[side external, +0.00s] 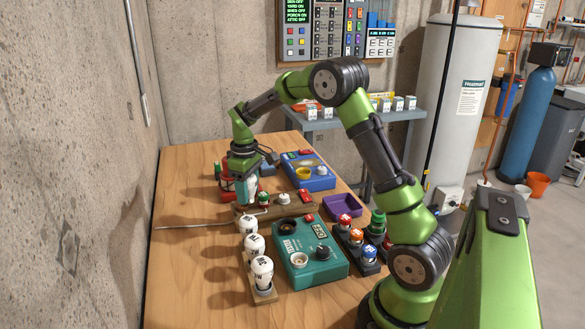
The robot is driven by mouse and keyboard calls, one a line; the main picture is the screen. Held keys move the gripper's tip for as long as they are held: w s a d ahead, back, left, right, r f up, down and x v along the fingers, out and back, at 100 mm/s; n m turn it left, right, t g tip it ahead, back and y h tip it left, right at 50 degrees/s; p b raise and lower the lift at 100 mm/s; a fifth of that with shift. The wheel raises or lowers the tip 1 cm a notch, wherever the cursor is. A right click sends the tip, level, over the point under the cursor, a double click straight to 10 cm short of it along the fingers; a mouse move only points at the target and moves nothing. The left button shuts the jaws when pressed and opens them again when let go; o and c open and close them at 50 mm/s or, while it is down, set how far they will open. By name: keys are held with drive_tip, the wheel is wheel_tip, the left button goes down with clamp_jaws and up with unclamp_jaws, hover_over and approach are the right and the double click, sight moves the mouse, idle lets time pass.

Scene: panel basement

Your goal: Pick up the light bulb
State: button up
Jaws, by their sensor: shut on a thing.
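My gripper (246,188) points down over the far left part of the wooden table. It is shut on a small pale thing that looks like a light bulb (252,182), largely hidden by the fingers. Several white light bulbs with dark lettering (253,246) stand upright in a row on a wooden rack (251,284), nearer the camera. I cannot tell whether the held bulb still touches anything below it.
A teal box (310,270) with a socket and knob stands right of the rack. A thin rod (195,226) lies at left; the table's front left is clear.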

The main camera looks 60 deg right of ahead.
drive_tip(key=s+a, duration=0.1)
drive_tip(key=s, duration=0.3)
drive_tip(key=s+a, duration=0.1)
drive_tip(key=s, duration=0.2)
drive_tip(key=s+a+r, duration=0.1)
drive_tip(key=s+a, duration=0.1)
drive_tip(key=s, duration=0.2)
drive_tip(key=shift+s, duration=0.3)
drive_tip(key=s+d+m, duration=0.2)
drive_tip(key=d, duration=0.9)
drive_tip(key=shift+s+d+f+m, duration=0.3)
drive_tip(key=shift+s+f+m, duration=0.05)
drive_tip(key=shift+s+m, duration=0.05)
drive_tip(key=shift+n, duration=0.5)
drive_tip(key=s+d, duration=0.2)
drive_tip(key=d, duration=0.2)
drive_tip(key=s+d, duration=0.2)
drive_tip(key=d, duration=0.3)
drive_tip(key=s+d+r, duration=0.1)
drive_tip(key=s+d, duration=0.1)
drive_tip(key=d, duration=0.2)
drive_tip(key=shift+s+d, duration=0.1)
drive_tip(key=shift+d, duration=0.1)
drive_tip(key=shift+n, duration=0.9)
drive_tip(key=shift+w+d+f, duration=0.1)
drive_tip(key=shift+f, duration=1.25)
drive_tip(key=shift+w+f, duration=0.1)
drive_tip(key=shift+f, duration=1.2)
